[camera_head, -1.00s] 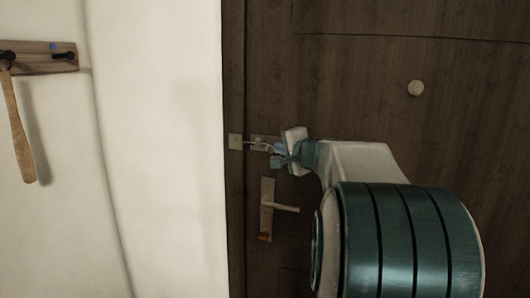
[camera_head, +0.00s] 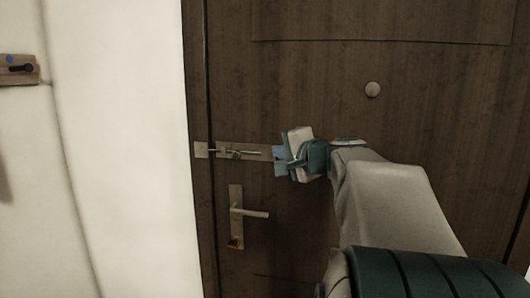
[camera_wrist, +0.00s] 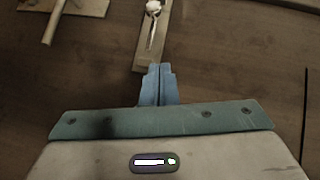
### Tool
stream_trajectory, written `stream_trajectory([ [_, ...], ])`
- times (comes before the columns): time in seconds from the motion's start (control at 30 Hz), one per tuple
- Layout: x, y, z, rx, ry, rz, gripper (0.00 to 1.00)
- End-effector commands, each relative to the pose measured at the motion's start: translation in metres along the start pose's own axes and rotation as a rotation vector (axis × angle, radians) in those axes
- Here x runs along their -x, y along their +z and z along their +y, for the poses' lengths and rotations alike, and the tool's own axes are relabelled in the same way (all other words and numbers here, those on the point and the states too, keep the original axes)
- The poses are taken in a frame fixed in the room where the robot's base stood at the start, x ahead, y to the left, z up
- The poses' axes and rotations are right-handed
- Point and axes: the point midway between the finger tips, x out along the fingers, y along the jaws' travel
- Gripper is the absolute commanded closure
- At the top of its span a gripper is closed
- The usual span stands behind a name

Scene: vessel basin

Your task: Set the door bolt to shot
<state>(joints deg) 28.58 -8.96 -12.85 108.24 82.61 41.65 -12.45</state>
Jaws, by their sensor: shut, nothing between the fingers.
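The door bolt (camera_head: 236,153) is a metal slide on a pale plate on the dark wooden door. Its rod reaches left across the door's edge to the keeper plate (camera_head: 201,150) on the frame; how deep it sits in the keeper is too small to tell. My gripper (camera_head: 278,160) is shut and empty, just right of the bolt plate's right end. In the wrist view the blue fingertips (camera_wrist: 158,70) are together below the end of the bolt plate (camera_wrist: 148,55), with the bolt's shiny knob (camera_wrist: 154,8) at the top edge. I cannot tell whether the fingers touch the plate.
A door handle (camera_head: 248,212) on its long plate sits below the bolt; its lever also shows in the wrist view (camera_wrist: 53,22). A wooden hook rail (camera_head: 20,70) hangs on the pale wall at left.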

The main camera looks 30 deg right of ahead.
Motion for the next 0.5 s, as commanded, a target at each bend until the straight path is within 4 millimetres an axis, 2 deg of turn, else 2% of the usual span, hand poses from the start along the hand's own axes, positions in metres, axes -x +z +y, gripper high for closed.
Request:
stream_trajectory([
  [0.17, 0.010, 0.008, -0.001, 0.005, 0.006, 0.000, 1.00],
  [0.5, 0.004, 0.019, -0.004, 0.013, 0.014, 0.003, 1.00],
])
